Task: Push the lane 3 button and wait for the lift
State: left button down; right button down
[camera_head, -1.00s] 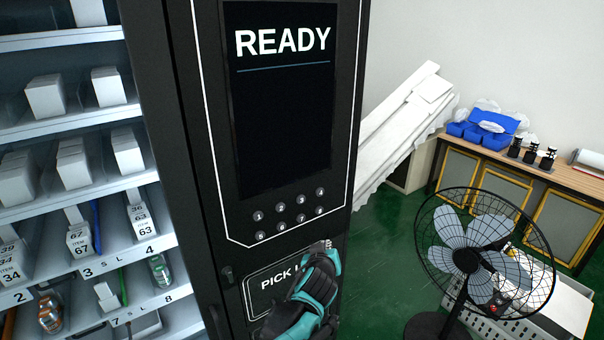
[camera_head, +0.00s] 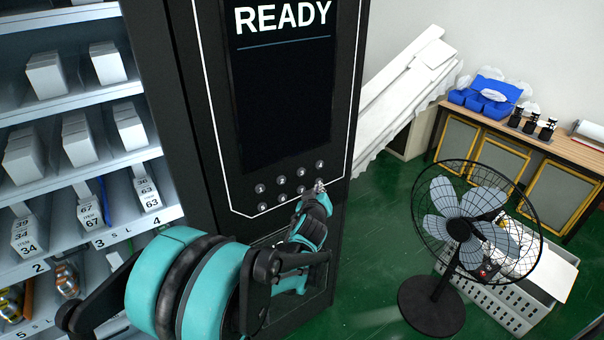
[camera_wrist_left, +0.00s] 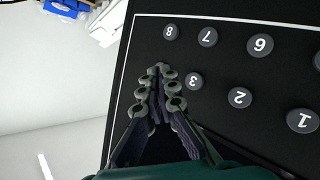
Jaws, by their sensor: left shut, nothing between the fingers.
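The lane 3 button (camera_head: 301,172) is a small round button in the upper row of the black machine's keypad. It also shows in the left wrist view (camera_wrist_left: 194,81), its number upside down, just right of my fingertips. My left gripper (camera_head: 319,186) is shut and empty, its tips in front of the keypad's right end. In the wrist view the closed fingers (camera_wrist_left: 160,70) cover the place beside button 3 where button 4 would be. I cannot tell whether the tips touch the panel. The screen (camera_head: 283,85) reads READY. My right gripper is not in view.
Shelves with white boxes (camera_head: 78,140) stand behind the left part of the machine. A standing fan (camera_head: 460,228), a grey crate (camera_head: 510,305) and a bench with blue bins (camera_head: 487,98) are at the right. Green floor lies between.

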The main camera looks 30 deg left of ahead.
aim_at(301, 172)
pick_arm(q)
jog(key=shift+w+a, duration=0.4)
jog(key=shift+a, duration=0.55)
jog(key=shift+w+a, duration=0.4)
jog(key=shift+a, duration=0.55)
jog(key=shift+w+a, duration=0.4)
jog(key=shift+a, duration=0.55)
jog(key=shift+a, duration=0.1)
jog(key=shift+w+a+b, duration=0.15)
jog(key=shift+a+b, duration=0.1)
jog(key=shift+b, duration=0.05)
jog(key=shift+w+a, duration=0.15)
jog(key=shift+a, duration=0.25)
jog(key=shift+s+d, duration=0.35)
jog(key=shift+d, duration=0.45)
